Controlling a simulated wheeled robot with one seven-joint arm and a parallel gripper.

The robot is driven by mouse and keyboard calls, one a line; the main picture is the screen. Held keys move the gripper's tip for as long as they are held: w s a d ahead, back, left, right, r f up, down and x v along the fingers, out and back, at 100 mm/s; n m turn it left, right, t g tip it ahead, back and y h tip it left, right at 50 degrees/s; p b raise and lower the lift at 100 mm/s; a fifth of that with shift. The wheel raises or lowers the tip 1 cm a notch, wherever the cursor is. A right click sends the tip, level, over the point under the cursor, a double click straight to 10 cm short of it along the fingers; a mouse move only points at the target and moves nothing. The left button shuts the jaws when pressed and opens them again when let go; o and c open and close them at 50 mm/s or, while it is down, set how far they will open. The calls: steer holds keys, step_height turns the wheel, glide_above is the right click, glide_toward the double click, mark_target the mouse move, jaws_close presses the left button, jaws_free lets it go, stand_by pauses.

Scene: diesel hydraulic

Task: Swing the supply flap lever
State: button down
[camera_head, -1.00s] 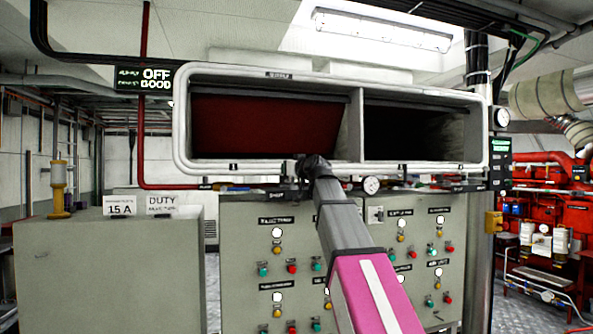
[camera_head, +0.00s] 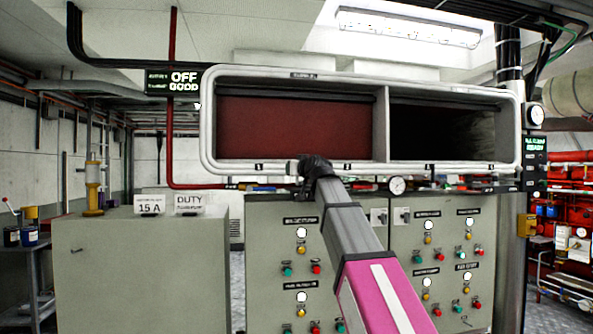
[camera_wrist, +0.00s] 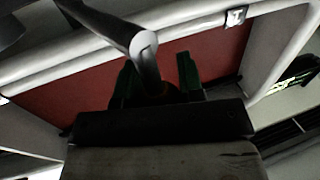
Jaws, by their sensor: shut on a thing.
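The supply flap is the dark red panel (camera_head: 290,125) in the left opening of the white-framed duct; it fills most of that opening and looks near upright. It also shows in the wrist view (camera_wrist: 215,60). My gripper (camera_head: 312,168) is at the duct's lower edge, below the red panel. In the wrist view, my gripper (camera_wrist: 158,82) is shut on a round grey bar (camera_wrist: 143,48), which I take to be the flap lever; it stands between the two dark green fingers. The lever's far end and pivot cannot be made out, and in the head view my gripper hides it.
The right duct opening (camera_head: 445,130) is dark. Grey control cabinets (camera_head: 275,250) with coloured buttons stand below the duct. A round gauge (camera_head: 397,186) sits under its frame. A grey box (camera_head: 150,270) stands at left, and a post with another gauge (camera_head: 535,115) at right.

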steer(key=shift+w, duration=0.1)
steer(key=c, duration=0.8)
jaws_free()
steer(key=shift+o, duration=0.2)
steer(key=v, duration=1.1)
